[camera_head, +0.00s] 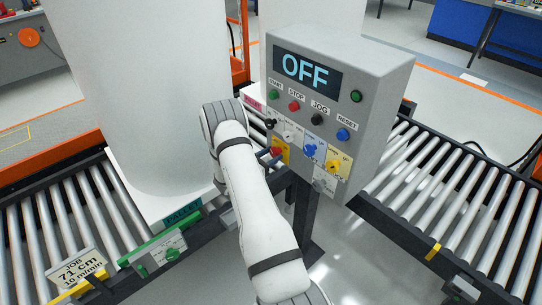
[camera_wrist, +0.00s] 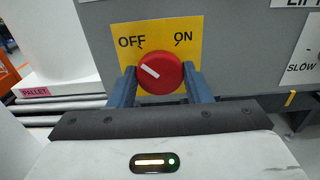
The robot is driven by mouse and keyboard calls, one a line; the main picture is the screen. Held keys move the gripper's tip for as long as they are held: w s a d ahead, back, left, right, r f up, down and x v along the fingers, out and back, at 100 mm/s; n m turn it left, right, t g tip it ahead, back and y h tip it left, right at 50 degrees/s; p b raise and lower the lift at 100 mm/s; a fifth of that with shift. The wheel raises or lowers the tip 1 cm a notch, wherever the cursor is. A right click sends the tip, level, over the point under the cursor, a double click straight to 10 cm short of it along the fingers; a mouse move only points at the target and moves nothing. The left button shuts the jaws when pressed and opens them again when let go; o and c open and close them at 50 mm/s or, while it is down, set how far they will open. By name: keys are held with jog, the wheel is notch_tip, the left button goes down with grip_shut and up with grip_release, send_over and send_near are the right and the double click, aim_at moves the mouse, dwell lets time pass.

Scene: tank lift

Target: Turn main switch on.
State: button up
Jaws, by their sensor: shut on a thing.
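The main switch is a round red knob (camera_wrist: 160,73) on a yellow plate (camera_wrist: 156,37) marked OFF at left and ON at right. Its white mark points up and left, toward OFF. My gripper (camera_wrist: 161,84) has one blue-grey finger on each side of the knob and is shut on it. In the head view the red knob (camera_head: 277,151) sits low on the left of the grey control box (camera_head: 375,85), partly hidden by my gripper (camera_head: 270,156). The display (camera_head: 306,69) on the box reads OFF.
Other knobs sit close by, including a blue one (camera_head: 310,150) and a yellow one (camera_head: 332,165). Buttons line the row above. A large white tank (camera_head: 150,90) stands at left on a roller conveyor (camera_head: 80,215); another conveyor (camera_head: 450,190) runs at right.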

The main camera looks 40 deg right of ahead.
jog(key=shift+f+b, duration=0.1)
jog(key=shift+b, duration=0.45)
jog(key=m+b, duration=0.1)
jog(key=b, duration=0.1)
jog(key=m+b, duration=0.2)
jog(key=b, duration=0.1)
jog(key=shift+f, duration=0.25)
jog(key=m+b, duration=0.6)
jog(key=b, duration=0.5)
jog(key=shift+f, duration=0.1)
jog(key=m+b, duration=0.5)
jog(key=b, duration=0.6)
jog(key=shift+m, duration=0.3)
jog(key=m+b, duration=0.2)
jog(key=b, duration=0.3)
jog(key=shift+r+m+b, duration=0.3)
jog(key=shift+m+b, duration=0.3)
jog(key=shift+b, duration=0.15)
jog(key=shift+r, duration=0.1)
